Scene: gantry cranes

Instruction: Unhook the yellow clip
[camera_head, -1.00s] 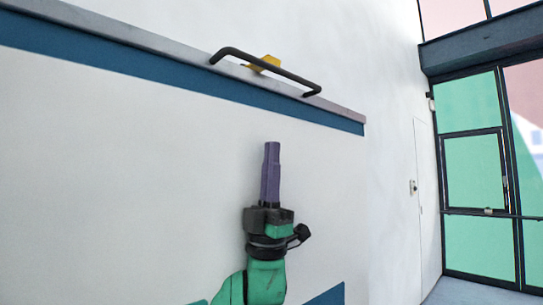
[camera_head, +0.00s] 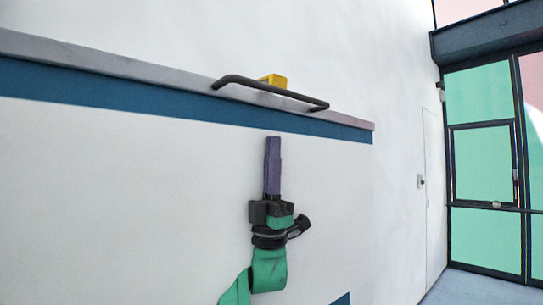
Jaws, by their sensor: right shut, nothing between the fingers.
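The yellow clip (camera_head: 273,80) shows at the top of the panel, just behind a dark bar handle (camera_head: 270,90). Its lower part is hidden by the bar, and I cannot tell whether it touches the bar. My right gripper (camera_head: 272,140) points upward in front of the white panel, below the bar and apart from it. Its purple fingers are together with nothing between them. My left gripper is not in view.
The white panel (camera_head: 120,170) has a blue stripe (camera_head: 180,101) and a grey top ledge (camera_head: 130,72). A white wall rises behind it. Green-glazed doors (camera_head: 483,165) with dark frames stand at the right, beside some open floor (camera_head: 485,287).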

